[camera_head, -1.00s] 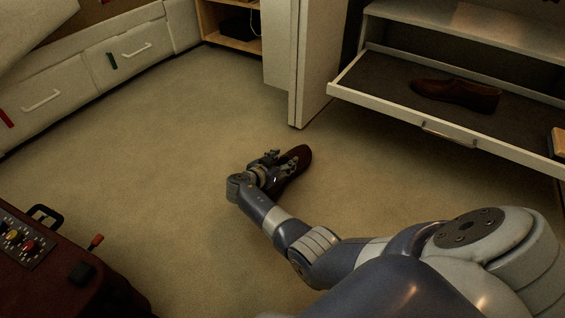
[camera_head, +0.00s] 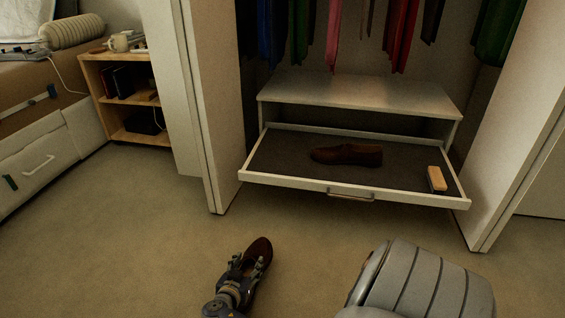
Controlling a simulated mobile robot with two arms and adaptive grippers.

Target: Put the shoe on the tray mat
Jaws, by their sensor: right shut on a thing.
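A dark brown shoe (camera_head: 259,249) is in my right gripper (camera_head: 248,266) at the bottom centre of the head view. The gripper is shut on it, and the shoe's toe points away from me. Whether the shoe touches the floor I cannot tell. The dark tray mat (camera_head: 270,158) lines a pulled-out white drawer tray ahead, beyond the gripper. A similar brown shoe (camera_head: 347,154) lies on the middle of the mat. My left gripper is not in view.
A wooden-backed brush (camera_head: 436,178) lies at the mat's right end. The tray's front rim (camera_head: 300,186) has a handle. Wardrobe doors (camera_head: 205,130) stand open on both sides. Clothes (camera_head: 400,35) hang above the white shelf (camera_head: 360,92). Carpet between gripper and tray is clear.

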